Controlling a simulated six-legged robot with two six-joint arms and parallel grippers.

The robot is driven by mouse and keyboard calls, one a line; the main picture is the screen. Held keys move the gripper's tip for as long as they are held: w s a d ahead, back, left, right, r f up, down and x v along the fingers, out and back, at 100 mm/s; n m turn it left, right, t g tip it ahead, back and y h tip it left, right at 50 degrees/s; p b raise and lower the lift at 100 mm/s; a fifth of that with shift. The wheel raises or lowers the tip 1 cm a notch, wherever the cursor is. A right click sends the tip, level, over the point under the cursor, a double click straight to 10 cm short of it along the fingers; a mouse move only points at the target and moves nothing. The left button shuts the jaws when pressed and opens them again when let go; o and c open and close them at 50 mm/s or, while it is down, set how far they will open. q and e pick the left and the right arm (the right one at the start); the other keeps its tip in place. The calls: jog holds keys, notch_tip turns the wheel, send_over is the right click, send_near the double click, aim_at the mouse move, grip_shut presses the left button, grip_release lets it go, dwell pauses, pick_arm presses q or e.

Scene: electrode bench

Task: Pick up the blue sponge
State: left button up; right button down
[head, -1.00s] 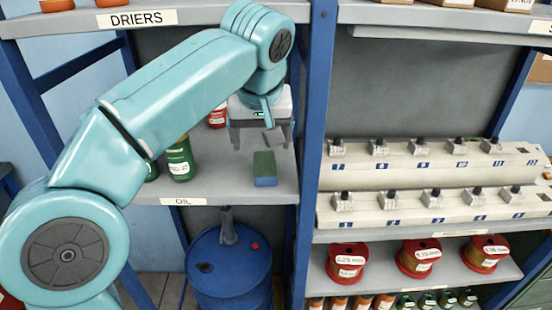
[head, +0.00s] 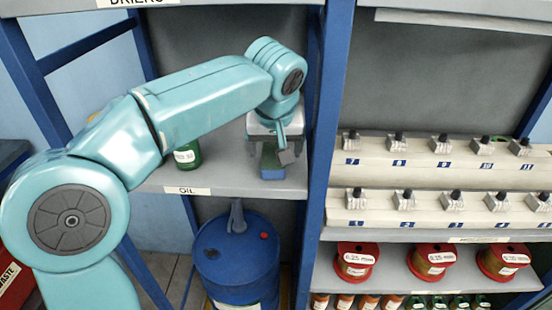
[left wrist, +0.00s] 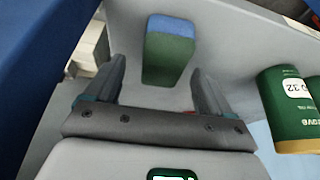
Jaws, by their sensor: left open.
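The blue sponge (head: 271,164) stands on the shelf labelled OIL, with a green layer on one face and blue on the other. In the left wrist view the sponge (left wrist: 168,52) lies ahead of the jaws, roughly midway between their lines. The gripper partly hides the sponge's top in the head view. My right gripper is not in view.
A blue upright post (head: 326,130) is close on the right. A blue drum (head: 237,262) stands below the shelf.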

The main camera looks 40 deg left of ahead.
aim_at(273, 154)
pick_arm(q)
jog(key=f, duration=0.1)
jog(key=a+f, duration=0.1)
jog(key=f, duration=0.1)
jog(key=shift+w+a, duration=0.2)
jog(key=shift+w, duration=0.05)
jog(key=shift+w+d+r, duration=0.1)
jog(key=shift+w+d, duration=0.1)
jog(key=shift+d, duration=0.1)
jog(key=shift+s+a, duration=0.15)
jog(key=shift+a, duration=0.05)
jog(key=shift+d, duration=0.15)
jog(key=c, duration=1)
